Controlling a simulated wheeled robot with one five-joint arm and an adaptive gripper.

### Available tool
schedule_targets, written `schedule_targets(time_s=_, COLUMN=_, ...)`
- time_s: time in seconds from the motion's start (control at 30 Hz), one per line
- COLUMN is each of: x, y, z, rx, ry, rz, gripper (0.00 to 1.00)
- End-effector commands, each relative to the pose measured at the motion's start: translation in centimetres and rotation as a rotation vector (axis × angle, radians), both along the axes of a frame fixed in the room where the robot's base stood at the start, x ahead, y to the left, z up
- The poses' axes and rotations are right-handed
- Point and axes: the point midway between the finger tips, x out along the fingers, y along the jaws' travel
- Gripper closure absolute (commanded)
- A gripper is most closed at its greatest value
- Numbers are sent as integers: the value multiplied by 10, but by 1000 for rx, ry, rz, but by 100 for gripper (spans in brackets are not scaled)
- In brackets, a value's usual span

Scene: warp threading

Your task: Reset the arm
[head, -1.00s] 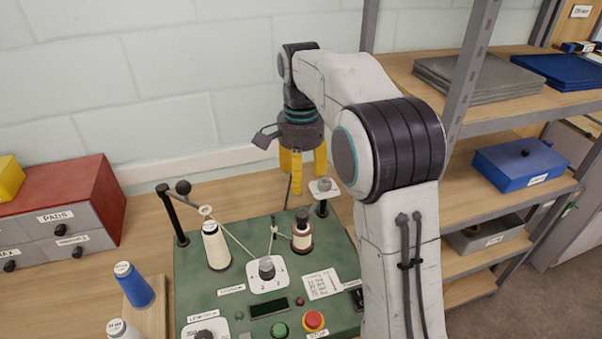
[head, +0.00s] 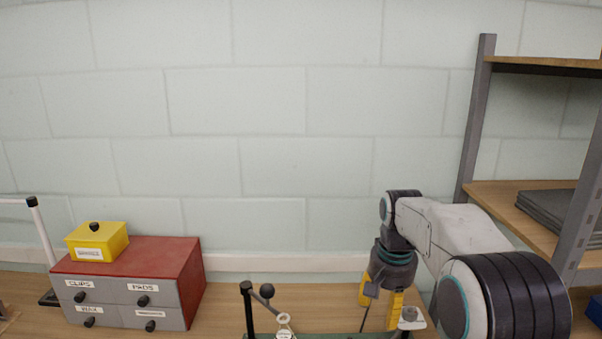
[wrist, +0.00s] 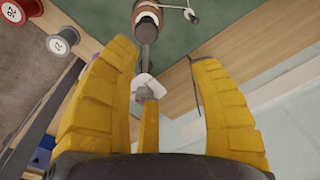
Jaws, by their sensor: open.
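My gripper (head: 381,305) hangs from my folded arm at the lower right in the head view, above the back of the bench. Its yellow fingers (wrist: 160,80) spread wide in the wrist view, open with nothing gripped. Beyond the fingers, the wrist view shows the green threading panel (wrist: 110,14), a brown spool (wrist: 147,15) with a dark cap and a small white fitting (wrist: 150,88). In the head view only the panel's back edge (head: 315,336) shows, with a black post and arm (head: 250,305) and a cream cone tip (head: 284,333).
A red-topped drawer unit (head: 130,285) stands on the bench at left, with a yellow box (head: 97,243) on it. A grey-framed shelf (head: 475,120) rises at right beside my arm. The wall (head: 270,120) behind is bare. Two labelled spools (wrist: 60,40) show at the wrist view's left.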

Motion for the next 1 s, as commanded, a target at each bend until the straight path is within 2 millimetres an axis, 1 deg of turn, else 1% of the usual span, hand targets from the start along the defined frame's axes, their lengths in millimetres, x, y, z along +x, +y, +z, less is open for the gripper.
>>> schedule_targets(time_s=0.03, x=-10, y=0, z=-17, rx=-5, ry=28, rz=63, gripper=44)
schedule_targets(time_s=0.1, x=-24, y=0, z=-31, rx=-9, ry=51, rz=146, gripper=44)
schedule_targets(time_s=0.17, x=-38, y=0, z=-39, rx=-11, ry=61, rz=210, gripper=44)
schedule_targets(time_s=0.27, x=-68, y=0, z=-45, rx=-15, ry=67, rz=306, gripper=44)
schedule_targets(time_s=0.47, x=-140, y=-1, z=-42, rx=-27, ry=43, rz=423, gripper=44)
schedule_targets(time_s=0.5, x=-154, y=-1, z=-40, rx=-29, ry=36, rz=431, gripper=44)
schedule_targets(time_s=0.7, x=-220, y=-1, z=-34, rx=-37, ry=-8, rz=429, gripper=44)
schedule_targets(time_s=0.8, x=-246, y=-1, z=-31, rx=-45, ry=-41, rz=428, gripper=44)
schedule_targets(time_s=0.83, x=-252, y=-1, z=-29, rx=-48, ry=-54, rz=426, gripper=44)
schedule_targets(time_s=0.9, x=-262, y=-1, z=-25, rx=-55, ry=-89, rz=425, gripper=44)
schedule_targets(time_s=1.0, x=-269, y=-1, z=-16, rx=-69, ry=-152, rz=423, gripper=44)
